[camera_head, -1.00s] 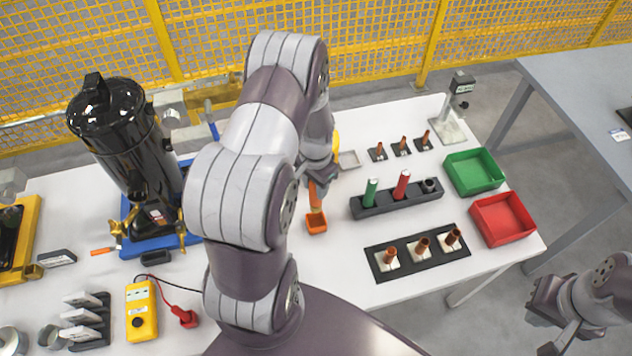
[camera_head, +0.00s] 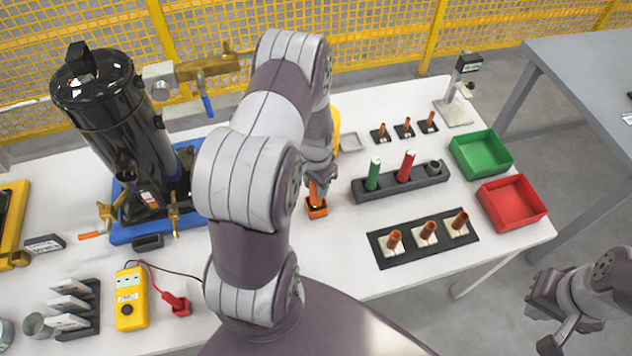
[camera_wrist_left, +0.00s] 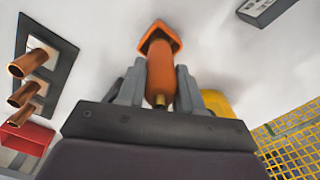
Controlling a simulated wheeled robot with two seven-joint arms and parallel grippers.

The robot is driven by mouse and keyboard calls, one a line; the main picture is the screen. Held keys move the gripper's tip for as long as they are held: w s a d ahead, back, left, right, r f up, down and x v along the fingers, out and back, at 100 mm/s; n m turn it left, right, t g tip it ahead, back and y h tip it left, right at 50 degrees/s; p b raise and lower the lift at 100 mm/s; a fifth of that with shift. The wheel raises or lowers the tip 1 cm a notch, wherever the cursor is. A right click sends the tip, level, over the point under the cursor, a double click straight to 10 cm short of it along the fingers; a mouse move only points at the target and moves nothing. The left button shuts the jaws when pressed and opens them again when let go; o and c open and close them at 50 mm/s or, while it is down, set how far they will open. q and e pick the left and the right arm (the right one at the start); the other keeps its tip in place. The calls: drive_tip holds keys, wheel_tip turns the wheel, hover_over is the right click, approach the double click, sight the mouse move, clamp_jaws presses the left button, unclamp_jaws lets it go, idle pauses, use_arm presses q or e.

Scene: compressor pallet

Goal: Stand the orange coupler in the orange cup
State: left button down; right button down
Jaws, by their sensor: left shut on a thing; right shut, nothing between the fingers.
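My left gripper (camera_head: 318,176) is shut on the upright orange coupler (camera_head: 315,193). The coupler's lower end is at the orange cup (camera_head: 317,211), within its rim as seen from the head; I cannot tell whether it touches the bottom. In the left wrist view, the coupler (camera_wrist_left: 160,72) sits between the two grey fingers (camera_wrist_left: 160,92), and its far end overlaps the cup (camera_wrist_left: 158,29). My right gripper (camera_head: 542,316) is shut and empty, off the table's front right side.
A black rack (camera_head: 386,190) with green and red cylinders stands right of the cup. A black plate (camera_head: 379,245) with copper tubes lies in front of it. Green (camera_head: 498,169) and red (camera_head: 527,221) bins are at right. A black tank (camera_head: 140,135) stands at left.

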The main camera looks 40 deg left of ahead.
use_arm(q)
drive_tip(key=shift+f+b, duration=0.4)
drive_tip(key=shift+f, duration=0.2)
idle(0.3)
drive_tip(key=c, duration=0.7)
unclamp_jaws()
drive_tip(key=shift+o, duration=0.2)
wheel_tip(320, 180, up, 13)
drive_tip(key=shift+f+b, duration=0.15)
drive_tip(key=shift+b, duration=0.15)
drive_tip(key=s+d+r, duration=0.3)
drive_tip(key=s+d, duration=0.1)
drive_tip(key=d, duration=0.2)
drive_tip(key=s+d+r+n+t, duration=0.1)
drive_tip(key=s+d+r, duration=0.2)
drive_tip(key=d, duration=0.4)
drive_tip(key=shift+s+n, duration=0.3)
drive_tip(key=shift+s, duration=0.1)
